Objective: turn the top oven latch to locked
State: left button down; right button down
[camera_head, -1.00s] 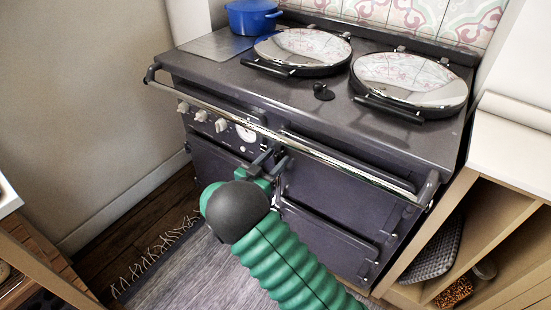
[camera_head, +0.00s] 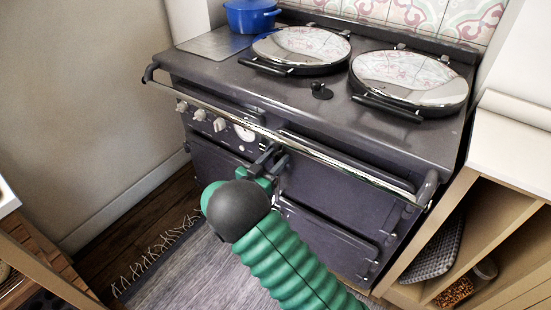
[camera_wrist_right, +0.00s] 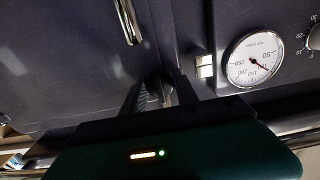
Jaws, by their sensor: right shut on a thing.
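The dark cooker's top oven door (camera_head: 330,185) is at the front right of the cooker, below the chrome rail. My right gripper (camera_head: 270,158) is at this door's left edge, beside the white gauge (camera_head: 245,132). In the right wrist view its dark fingers (camera_wrist_right: 158,92) are shut on a small dark part between them, which I take to be the top oven latch (camera_wrist_right: 166,84). The fingers and shadow hide most of the latch, so I cannot tell its angle. The gauge shows right of the fingers (camera_wrist_right: 255,60). My left gripper is not in view.
The chrome rail (camera_head: 340,165) runs across the cooker front, close above my right gripper. Control knobs (camera_head: 199,115) are left of the gauge. A blue pot (camera_head: 250,17) and two round lids (camera_head: 301,46) are on top. Open wooden shelves (camera_head: 480,215) stand at the right.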

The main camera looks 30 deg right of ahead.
jog(key=shift+a, duration=0.1)
dwell(0.6)
jog(key=shift+n+p, duration=0.4)
jog(key=shift+p, duration=0.35)
jog(key=n+p, duration=0.6)
jog(key=p, duration=0.2)
jog(key=shift+r, duration=0.15)
jog(key=n+p, duration=0.1)
jog(key=n, duration=0.2)
jog(key=shift+p, duration=0.4)
jog(key=n+p, duration=0.1)
jog(key=n, duration=0.1)
jog(key=shift+n, duration=0.4)
jog(key=n+p, duration=0.1)
jog(key=n, duration=0.1)
jog(key=shift+n, duration=0.3)
jog(key=shift+f+n+p, duration=0.25)
jog(key=shift+n+p, duration=0.25)
jog(key=shift+n, duration=1)
